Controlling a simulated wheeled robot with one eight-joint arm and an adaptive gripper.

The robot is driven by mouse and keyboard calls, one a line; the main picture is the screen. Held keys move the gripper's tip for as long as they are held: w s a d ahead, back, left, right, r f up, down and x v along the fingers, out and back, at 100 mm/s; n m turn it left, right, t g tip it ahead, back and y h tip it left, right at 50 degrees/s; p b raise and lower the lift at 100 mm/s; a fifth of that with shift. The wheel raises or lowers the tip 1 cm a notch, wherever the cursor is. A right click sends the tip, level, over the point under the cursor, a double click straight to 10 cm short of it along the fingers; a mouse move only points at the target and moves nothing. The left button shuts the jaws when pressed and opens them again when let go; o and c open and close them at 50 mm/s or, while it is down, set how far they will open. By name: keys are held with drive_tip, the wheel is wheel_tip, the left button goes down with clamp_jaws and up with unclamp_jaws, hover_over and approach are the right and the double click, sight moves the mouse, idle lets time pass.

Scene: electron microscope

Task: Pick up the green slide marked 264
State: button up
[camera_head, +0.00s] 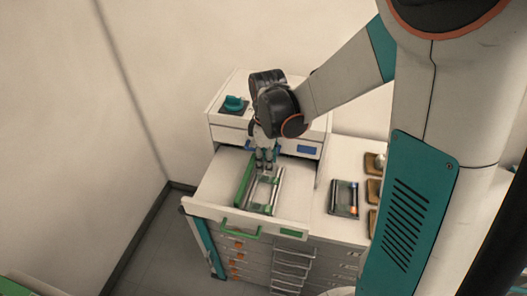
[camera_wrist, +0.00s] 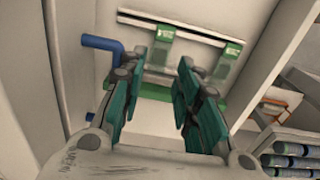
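An open drawer (camera_head: 216,184) holds a frame with pale rails and green ends (camera_head: 264,194), with a green strip (camera_head: 243,181) along its left side. My gripper (camera_head: 264,166) points down over the back part of this frame. In the wrist view, my gripper (camera_wrist: 157,70) is open, with a clear gap between its teal fingers. Beyond the fingers are two green pieces with small white markings, one on the left (camera_wrist: 164,38) and one on the right (camera_wrist: 230,58). The markings are too small to read, so I cannot tell which is 264.
The drawer front has a green handle (camera_head: 241,231). A dark tray (camera_head: 344,198) lies on the right counter beside brown-edged pieces (camera_head: 374,190). A blue bent bar (camera_wrist: 104,44) is close to the left finger.

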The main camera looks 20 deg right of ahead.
sight(266, 179)
drive_tip(key=shift+f+b, duration=2.45)
drive_tip(key=shift+f, duration=0.9)
drive_tip(key=c, duration=0.4)
drive_tip(key=shift+c, duration=0.2)
drive_tip(key=shift+r, duration=0.1)
drive_tip(key=shift+r+p, duration=1.85)
drive_tip(key=shift+r, duration=0.65)
